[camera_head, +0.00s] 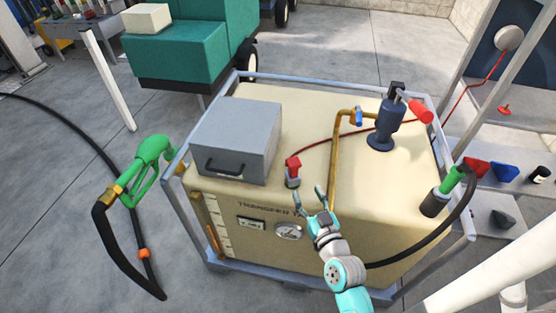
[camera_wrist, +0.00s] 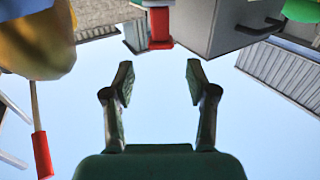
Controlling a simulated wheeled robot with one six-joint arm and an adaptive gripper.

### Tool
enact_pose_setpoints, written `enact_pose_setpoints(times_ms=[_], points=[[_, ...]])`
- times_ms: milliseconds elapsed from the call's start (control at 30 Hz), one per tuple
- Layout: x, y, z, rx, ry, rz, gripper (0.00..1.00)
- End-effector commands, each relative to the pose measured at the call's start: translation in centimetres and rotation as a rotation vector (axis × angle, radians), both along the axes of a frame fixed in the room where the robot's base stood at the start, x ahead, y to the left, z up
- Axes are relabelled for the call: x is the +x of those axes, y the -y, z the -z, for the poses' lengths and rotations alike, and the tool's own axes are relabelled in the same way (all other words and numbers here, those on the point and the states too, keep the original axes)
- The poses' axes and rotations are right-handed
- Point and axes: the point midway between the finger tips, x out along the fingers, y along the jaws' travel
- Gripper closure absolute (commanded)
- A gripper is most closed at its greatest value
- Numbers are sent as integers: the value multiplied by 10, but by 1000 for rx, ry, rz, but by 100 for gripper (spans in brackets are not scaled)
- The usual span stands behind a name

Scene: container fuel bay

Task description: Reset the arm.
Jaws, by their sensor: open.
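My gripper (camera_head: 312,201) is open and empty. In the head view it is in front of the beige transfer tank (camera_head: 330,170), over its front upper edge near a round gauge (camera_head: 289,231). The wrist view shows its two fingers (camera_wrist: 160,85) spread apart with only pale blue background between them. A red fitting (camera_head: 293,172) on the tank top is just beyond the fingertips, and a red part also shows at the top of the wrist view (camera_wrist: 160,28). My gripper appears apart from it.
A grey box (camera_head: 238,135) and a blue pump (camera_head: 384,125) with a red handle stand on the tank. A green nozzle (camera_head: 150,165) on a black hose is at left. Another nozzle (camera_head: 449,181) sits in a holder at right. A metal frame (camera_head: 290,76) rings the tank.

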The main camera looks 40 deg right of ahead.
Motion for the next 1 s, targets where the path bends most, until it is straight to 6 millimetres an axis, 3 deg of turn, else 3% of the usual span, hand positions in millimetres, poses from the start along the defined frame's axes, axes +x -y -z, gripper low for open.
enact_pose_setpoints(times_ms=[233,367,467,700,1000], points=[[-1,-1,1,1,-2,-1,43],[-13,-15,8,10,-16,-12,43],[-33,-38,18,21,-40,-31,43],[-102,-97,33,44,-105,-99,43],[-189,-151,26,54,-181,-207,43]])
